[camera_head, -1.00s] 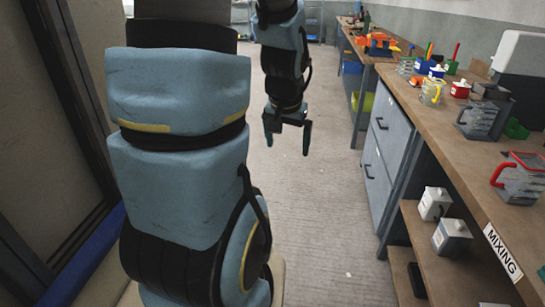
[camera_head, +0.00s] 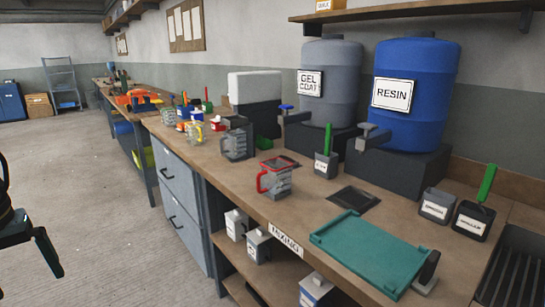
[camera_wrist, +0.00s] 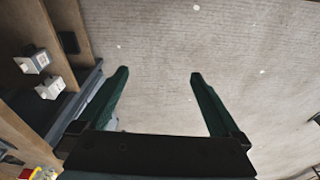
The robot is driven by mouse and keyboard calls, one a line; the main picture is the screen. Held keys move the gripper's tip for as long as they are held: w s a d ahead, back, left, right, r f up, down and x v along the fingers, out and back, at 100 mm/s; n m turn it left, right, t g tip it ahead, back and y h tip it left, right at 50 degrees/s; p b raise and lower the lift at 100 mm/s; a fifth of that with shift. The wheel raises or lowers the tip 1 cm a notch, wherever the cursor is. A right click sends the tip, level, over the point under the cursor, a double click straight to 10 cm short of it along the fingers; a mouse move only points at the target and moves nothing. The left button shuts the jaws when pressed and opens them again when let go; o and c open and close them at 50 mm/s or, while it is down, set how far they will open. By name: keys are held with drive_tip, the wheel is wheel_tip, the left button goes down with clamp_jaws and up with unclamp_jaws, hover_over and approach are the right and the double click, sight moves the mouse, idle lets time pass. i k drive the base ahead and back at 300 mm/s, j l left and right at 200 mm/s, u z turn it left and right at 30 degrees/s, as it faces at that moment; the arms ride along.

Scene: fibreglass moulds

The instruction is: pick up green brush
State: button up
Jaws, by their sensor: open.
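A green upright handle (camera_head: 328,139), brush-like, stands in a small grey labelled cup (camera_head: 326,166) on the bench. Another green handle (camera_head: 487,184) leans in a dark labelled container (camera_head: 472,221) at the right. Their lower ends are hidden in the containers, so I cannot tell which is the green brush. My gripper (camera_head: 38,250) is at the left edge of the head view, over the floor and well away from both handles. In the wrist view my gripper (camera_wrist: 159,74) is open and empty, with only floor between its fingers.
The wooden bench (camera_head: 330,207) carries a red-handled jug (camera_head: 275,179), a teal tray (camera_head: 370,252), a grey gel coat drum (camera_head: 330,85) and a blue resin drum (camera_head: 415,95). White containers (camera_head: 258,245) stand on the lower shelf. The floor (camera_head: 95,190) at left is clear.

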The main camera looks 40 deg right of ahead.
sight(329, 126)
drive_tip(key=z, duration=2.1)
